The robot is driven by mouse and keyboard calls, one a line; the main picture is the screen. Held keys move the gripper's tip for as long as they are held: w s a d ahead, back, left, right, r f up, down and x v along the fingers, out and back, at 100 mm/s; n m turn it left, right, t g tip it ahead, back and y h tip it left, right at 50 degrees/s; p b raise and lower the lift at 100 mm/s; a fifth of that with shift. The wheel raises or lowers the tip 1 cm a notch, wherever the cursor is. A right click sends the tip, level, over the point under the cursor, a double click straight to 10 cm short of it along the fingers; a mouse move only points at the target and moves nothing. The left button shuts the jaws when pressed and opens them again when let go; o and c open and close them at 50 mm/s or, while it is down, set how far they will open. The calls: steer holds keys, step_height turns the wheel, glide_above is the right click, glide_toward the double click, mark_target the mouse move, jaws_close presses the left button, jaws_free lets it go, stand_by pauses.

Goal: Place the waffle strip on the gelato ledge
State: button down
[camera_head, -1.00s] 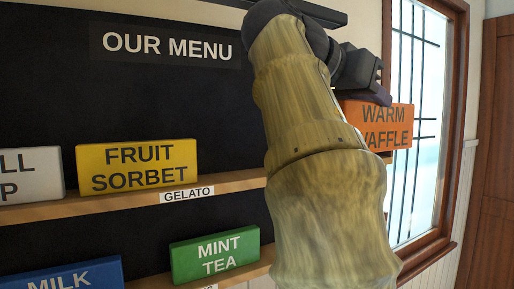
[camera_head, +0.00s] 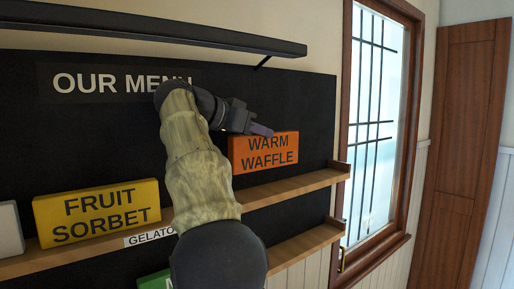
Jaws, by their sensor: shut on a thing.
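My gripper (camera_head: 262,130) is shut on the top edge of the orange waffle strip (camera_head: 265,153), which reads "WARM WAFFLE" and faces me upright. The strip is in front of the black menu board, above the right part of the gelato ledge (camera_head: 300,190). A dark band shows between the strip's lower edge and the wooden ledge, so the strip looks held a little above it. The white "GELATO" label (camera_head: 146,237) on the ledge front is partly hidden by my arm.
The yellow "FRUIT SORBET" strip (camera_head: 98,213) stands on the same ledge at left, beside a white strip (camera_head: 10,232) cut by the frame. The ledge right of my arm is bare, up to a raised end. A lower ledge (camera_head: 305,245) holds a green strip (camera_head: 153,281).

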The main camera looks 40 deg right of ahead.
mark_target(257, 160)
steer(key=shift+w+f+b, duration=0.1)
steer(key=shift+f+b, duration=0.35)
steer(key=shift+f, duration=0.05)
steer(key=shift+s+f, duration=0.2)
steer(key=shift+f, duration=0.7)
steer(key=shift+w+f, duration=0.1)
steer(key=shift+f, duration=0.05)
steer(key=shift+f+p, duration=0.35)
steer(key=shift+f, duration=1.25)
steer(key=shift+p, duration=0.5)
steer(key=shift+w+f, duration=0.15)
steer(key=shift+f, duration=0.2)
